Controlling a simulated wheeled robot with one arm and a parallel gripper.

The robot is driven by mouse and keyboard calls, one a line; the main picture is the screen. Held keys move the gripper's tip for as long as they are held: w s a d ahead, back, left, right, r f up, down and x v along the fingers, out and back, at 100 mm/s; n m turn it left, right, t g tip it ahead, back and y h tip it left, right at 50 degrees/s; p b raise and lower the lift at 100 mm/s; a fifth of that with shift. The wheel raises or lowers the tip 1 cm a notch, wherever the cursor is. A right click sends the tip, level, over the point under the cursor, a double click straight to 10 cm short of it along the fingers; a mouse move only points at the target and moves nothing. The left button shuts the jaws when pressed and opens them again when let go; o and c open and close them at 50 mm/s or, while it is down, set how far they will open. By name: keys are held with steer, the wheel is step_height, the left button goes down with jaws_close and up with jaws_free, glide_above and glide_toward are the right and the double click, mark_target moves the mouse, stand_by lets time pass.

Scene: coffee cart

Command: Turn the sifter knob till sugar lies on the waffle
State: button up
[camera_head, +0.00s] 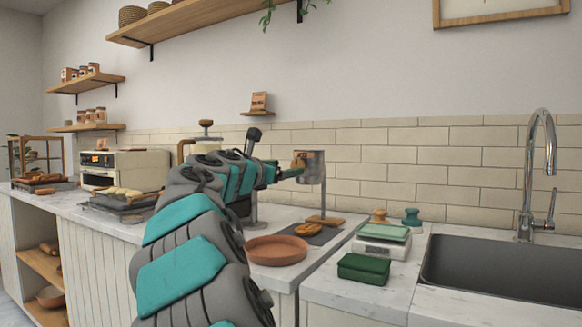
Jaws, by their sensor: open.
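My gripper (291,173) is open at the left side of the sifter, close to the knob. Whether it touches the knob cannot be told.
A round terracotta dish (276,250) sits left of the slab. A scale (382,244), a green box (364,269) and two small stamp-like items stand to the right, before the sink (508,266). My arm hides part of the counter and a machine behind it.

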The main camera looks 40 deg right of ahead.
mark_target(296, 166)
steer(key=x, duration=0.6)
steer(key=shift+d+f, duration=0.1)
jaws_close()
stand_by(0.6)
